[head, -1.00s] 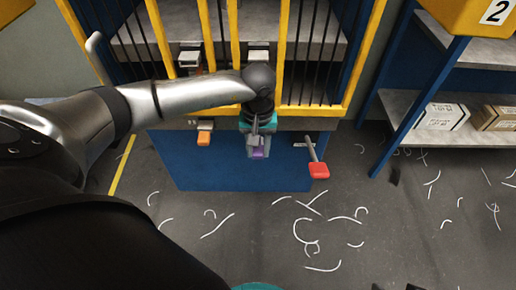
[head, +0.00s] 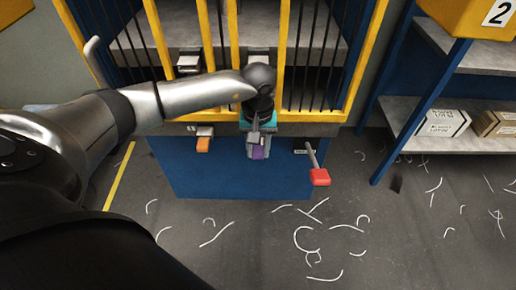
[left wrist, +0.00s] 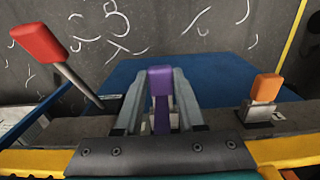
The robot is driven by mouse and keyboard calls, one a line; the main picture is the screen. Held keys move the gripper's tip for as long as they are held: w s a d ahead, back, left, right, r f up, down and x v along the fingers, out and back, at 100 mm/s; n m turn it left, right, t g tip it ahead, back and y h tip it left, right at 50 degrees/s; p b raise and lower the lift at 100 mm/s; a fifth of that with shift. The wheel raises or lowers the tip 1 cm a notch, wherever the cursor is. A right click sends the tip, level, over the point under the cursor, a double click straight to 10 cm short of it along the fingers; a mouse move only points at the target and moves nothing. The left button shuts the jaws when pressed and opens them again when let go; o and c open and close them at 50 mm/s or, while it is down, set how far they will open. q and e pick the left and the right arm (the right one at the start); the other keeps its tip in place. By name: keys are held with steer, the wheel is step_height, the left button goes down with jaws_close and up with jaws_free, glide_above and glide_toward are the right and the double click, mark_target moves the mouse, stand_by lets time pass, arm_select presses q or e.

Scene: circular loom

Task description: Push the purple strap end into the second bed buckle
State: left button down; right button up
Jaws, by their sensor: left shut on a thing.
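My left gripper (head: 257,151) is shut on the purple strap end (head: 259,153) in front of the blue panel, under the yellow frame. In the left wrist view, the purple strap end (left wrist: 160,84) stands upright between the two grey fingers (left wrist: 160,105), with its purple strap running down between them. An orange strap end (head: 203,146) hangs to the left at a metal buckle (head: 205,131); both also show at the right of the left wrist view. I cannot make out a buckle at the purple strap; my gripper covers that spot. My right gripper is out of view.
A lever with a red handle (head: 320,177) sticks out just right of my left gripper. Yellow posts and black bars (head: 310,60) stand above and behind. A grey shelf (head: 405,110) with boxes is at right. White scraps lie on the floor.

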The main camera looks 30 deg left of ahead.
arm_select(q)
steer(key=shift+w+a, duration=0.1)
steer(key=shift+w, duration=0.05)
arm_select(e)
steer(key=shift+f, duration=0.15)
arm_select(q)
steer(key=shift+w+a+b, duration=0.5)
steer(key=shift+w+b, duration=0.35)
steer(key=shift+b, duration=0.05)
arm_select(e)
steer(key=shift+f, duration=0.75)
arm_select(q)
steer(key=shift+c, duration=2.1)
jaws_free()
steer(key=shift+s, duration=0.1)
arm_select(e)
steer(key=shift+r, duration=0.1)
